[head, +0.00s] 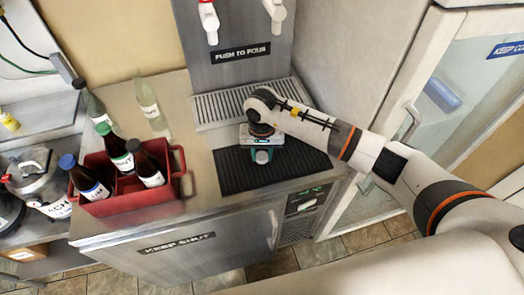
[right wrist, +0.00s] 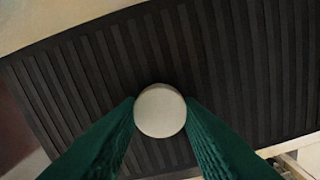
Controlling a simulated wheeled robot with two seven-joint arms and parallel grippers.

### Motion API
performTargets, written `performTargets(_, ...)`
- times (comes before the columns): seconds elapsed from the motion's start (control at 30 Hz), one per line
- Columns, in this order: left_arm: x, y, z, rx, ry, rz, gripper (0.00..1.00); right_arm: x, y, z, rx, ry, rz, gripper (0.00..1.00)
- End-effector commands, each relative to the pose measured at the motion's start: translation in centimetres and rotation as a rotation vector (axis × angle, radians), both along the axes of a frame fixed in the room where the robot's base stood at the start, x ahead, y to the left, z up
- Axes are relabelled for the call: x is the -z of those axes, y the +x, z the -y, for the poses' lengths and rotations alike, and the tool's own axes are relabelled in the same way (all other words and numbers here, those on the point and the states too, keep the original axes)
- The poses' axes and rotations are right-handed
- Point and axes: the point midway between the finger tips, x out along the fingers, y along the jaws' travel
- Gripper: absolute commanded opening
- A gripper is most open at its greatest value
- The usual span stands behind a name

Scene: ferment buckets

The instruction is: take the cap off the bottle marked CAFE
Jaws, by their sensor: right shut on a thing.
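My right gripper (head: 261,148) points down over the black ribbed mat (head: 232,178) on the counter. It is shut on a pale round thing that looks like a cap (right wrist: 160,110), between its green fingers. No bottle body shows under the cap; whether it touches the mat is unclear. A red crate (head: 135,208) at left holds a blue-capped dark bottle (head: 88,182), a green-capped bottle (head: 113,150) and a dark bottle (head: 147,165) with no clearly visible cap. Their labels are too small to read surely, so I cannot tell which says CAFE. My left gripper is out of view.
A pale bottle (head: 149,105) and a grey-green bottle (head: 92,104) stand behind the crate. A drink dispenser with a drip grille (head: 236,105) stands behind the mat. A glass-door fridge (head: 450,90) is at right. Bare counter (head: 195,150) lies between crate and mat.

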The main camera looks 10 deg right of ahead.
Motion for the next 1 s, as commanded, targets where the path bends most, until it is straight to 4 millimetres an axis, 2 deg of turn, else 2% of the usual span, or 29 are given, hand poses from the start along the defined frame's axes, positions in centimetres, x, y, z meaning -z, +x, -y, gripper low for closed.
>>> performTargets(0.27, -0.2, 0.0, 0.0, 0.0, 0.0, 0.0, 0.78, 0.6, 0.0, 0.0, -0.001, 0.001, 0.001, 0.05)
performTargets(0.43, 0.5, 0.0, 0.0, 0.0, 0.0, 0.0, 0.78, 1.0, 0.0, 0.0, -0.002, 0.0, 0.002, 0.05)
performTargets(0.47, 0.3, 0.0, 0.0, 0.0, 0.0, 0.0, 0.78, 0.8, 0.0, 0.0, -0.002, 0.0, 0.002, 0.37)
performTargets(0.57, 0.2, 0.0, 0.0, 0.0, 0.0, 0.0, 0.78, 0.8, 0.0, 0.0, -0.001, 0.001, 0.001, 0.53)
performTargets(0.83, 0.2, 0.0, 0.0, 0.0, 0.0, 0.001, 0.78, 0.8, 0.0, 0.0, -0.001, 0.0, 0.001, 0.54)
performTargets(0.93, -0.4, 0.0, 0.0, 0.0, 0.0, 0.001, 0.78, 0.3, 0.0, 0.0, -0.001, 0.001, 0.0, 0.54)
performTargets(1.0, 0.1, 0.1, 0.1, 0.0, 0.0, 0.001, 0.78, -0.2, 0.2, 0.0, -0.001, 0.002, 0.006, 0.54)
